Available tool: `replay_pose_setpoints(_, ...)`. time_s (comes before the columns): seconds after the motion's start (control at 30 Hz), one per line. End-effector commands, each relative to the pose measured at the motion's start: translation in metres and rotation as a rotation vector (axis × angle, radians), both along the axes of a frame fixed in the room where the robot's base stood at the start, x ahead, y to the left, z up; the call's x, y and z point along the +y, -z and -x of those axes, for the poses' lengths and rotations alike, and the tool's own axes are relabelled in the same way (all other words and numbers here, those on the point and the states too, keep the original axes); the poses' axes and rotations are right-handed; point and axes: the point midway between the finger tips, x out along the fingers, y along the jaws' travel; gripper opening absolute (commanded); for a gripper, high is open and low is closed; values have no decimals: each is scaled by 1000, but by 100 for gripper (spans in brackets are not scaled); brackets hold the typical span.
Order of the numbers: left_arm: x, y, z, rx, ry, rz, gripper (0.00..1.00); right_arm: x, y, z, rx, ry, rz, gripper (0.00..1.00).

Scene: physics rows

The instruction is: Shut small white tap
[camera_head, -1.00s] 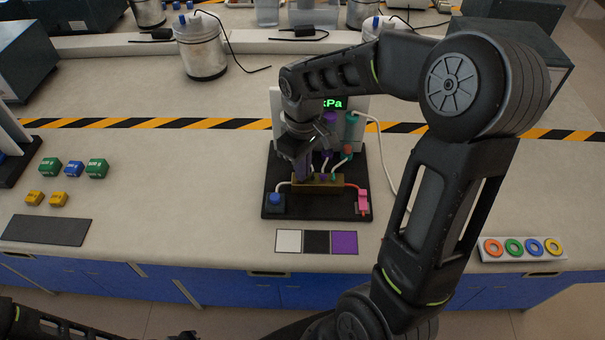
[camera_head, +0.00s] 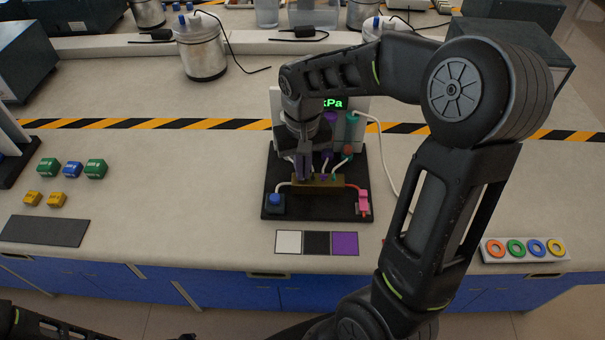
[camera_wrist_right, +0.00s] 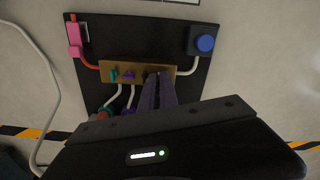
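A brass-coloured manifold block (camera_head: 330,181) with small taps stands on a black base board (camera_head: 318,209); it also shows in the right wrist view (camera_wrist_right: 95,70). There a green tap (camera_wrist_right: 114,75) and a purple tap (camera_wrist_right: 130,75) show on the block. The small white tap is not visible; my fingers cover that end of the block. My right gripper (camera_wrist_right: 158,76) points down at the block, its fingers close side by side, at the left end of the block in the head view (camera_head: 304,176). Whether anything is between the fingertips is hidden.
A blue button box (camera_head: 275,202) and a pink clip-like part (camera_head: 363,202) flank the block, joined by tubes. A kPa display (camera_head: 333,103) stands behind. Colour swatches (camera_head: 316,242) lie in front.

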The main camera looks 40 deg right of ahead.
Motion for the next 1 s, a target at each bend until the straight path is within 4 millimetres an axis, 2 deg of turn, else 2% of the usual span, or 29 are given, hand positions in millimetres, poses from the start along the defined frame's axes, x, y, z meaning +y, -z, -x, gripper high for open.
replay_pose_setpoints(0.17,0,4,0,0,0,0,0,1,2,0,2,240,-1,0)
replay_pose_setpoints(0.2,0,4,0,0,0,0,0,1,1,1,3,287,-1,5)
replay_pose_setpoints(0.3,0,3,0,0,0,0,0,0,1,1,3,277,-1,12)
replay_pose_setpoints(0.63,0,0,0,0,0,0,0,0,-4,0,1,274,-1,12)
replay_pose_setpoints(1.0,0,-26,0,0,0,0,0,0,-35,0,0,273,-1,12)
